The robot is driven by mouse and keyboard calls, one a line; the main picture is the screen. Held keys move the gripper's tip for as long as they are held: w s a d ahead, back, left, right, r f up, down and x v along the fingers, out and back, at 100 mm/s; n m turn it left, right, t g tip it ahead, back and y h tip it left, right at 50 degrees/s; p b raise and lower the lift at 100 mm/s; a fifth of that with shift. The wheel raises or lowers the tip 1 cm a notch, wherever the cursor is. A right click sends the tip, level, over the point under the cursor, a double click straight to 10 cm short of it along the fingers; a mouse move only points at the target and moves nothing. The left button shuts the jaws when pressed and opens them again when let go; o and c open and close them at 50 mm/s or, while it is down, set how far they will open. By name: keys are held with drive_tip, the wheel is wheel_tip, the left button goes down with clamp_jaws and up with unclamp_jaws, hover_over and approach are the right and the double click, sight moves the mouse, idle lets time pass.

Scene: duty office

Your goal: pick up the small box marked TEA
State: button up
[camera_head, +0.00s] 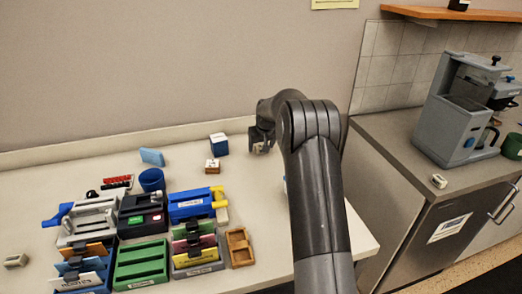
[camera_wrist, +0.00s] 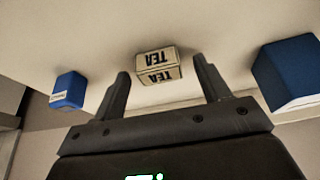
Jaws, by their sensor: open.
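The small cream box marked TEA (camera_wrist: 158,66) shows in the wrist view, its lettering upside down, framed between my two fingertips and beyond them. In the head view a small box with a white top and brownish sides (camera_head: 212,166) stands on the table and appears to be the same one; its lettering is too small to read there. My gripper (camera_head: 260,146) is to the right of it in the head view, apart from it. In the wrist view my gripper (camera_wrist: 161,76) is open with nothing held.
A blue box with a white top (camera_head: 219,144) stands close behind the small box; a large blue box (camera_wrist: 288,75) shows at right in the wrist view. A light blue block (camera_head: 152,157) and a blue cup (camera_head: 152,180) stand left. Several trays and holders crowd the table's front.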

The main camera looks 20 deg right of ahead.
drive_tip(key=shift+c, duration=0.4)
drive_tip(key=c, duration=1)
